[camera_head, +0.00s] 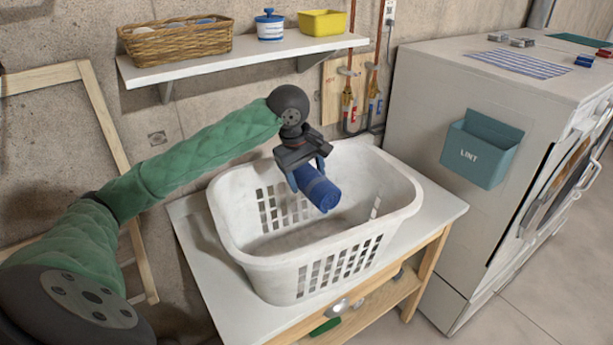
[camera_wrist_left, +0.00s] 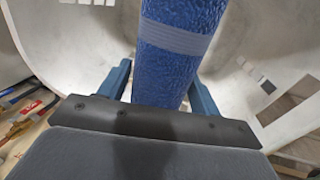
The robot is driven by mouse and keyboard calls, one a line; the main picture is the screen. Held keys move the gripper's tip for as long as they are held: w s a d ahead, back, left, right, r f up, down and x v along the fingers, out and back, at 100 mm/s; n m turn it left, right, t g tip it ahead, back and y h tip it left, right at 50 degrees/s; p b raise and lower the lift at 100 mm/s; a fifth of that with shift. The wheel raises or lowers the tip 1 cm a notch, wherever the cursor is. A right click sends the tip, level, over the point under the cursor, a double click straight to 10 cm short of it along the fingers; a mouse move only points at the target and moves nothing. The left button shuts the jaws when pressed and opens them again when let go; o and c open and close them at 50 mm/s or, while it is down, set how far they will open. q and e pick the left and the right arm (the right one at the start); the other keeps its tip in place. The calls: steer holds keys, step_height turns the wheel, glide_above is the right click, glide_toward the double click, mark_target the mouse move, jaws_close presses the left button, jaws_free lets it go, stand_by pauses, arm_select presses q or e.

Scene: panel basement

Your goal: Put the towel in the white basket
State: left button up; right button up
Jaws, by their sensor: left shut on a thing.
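The towel (camera_head: 317,188) is a rolled blue cloth with a lighter band. My left gripper (camera_head: 306,172) is shut on it and holds it over the opening of the white basket (camera_head: 322,262). In the left wrist view the towel (camera_wrist_left: 180,55) runs between the two blue fingers of the left gripper (camera_wrist_left: 160,85), with the basket's pale inner wall (camera_wrist_left: 110,45) around it. The basket is a slotted plastic laundry basket standing on a white-topped table. Its visible floor looks empty. My right gripper is not in view.
The table (camera_head: 203,262) has a light wood frame and a lower shelf. A wall shelf (camera_head: 262,53) above holds a wicker basket (camera_head: 176,41), a blue-and-white jar (camera_head: 269,26) and a yellow bin (camera_head: 322,24). A white machine (camera_head: 425,110) with a teal lint box (camera_head: 481,150) stands right.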

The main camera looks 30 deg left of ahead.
arm_select(q)
steer(key=shift+f, duration=0.1)
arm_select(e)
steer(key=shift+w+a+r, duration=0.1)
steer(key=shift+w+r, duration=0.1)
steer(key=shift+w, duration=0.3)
arm_select(q)
steer(key=o, duration=1.1)
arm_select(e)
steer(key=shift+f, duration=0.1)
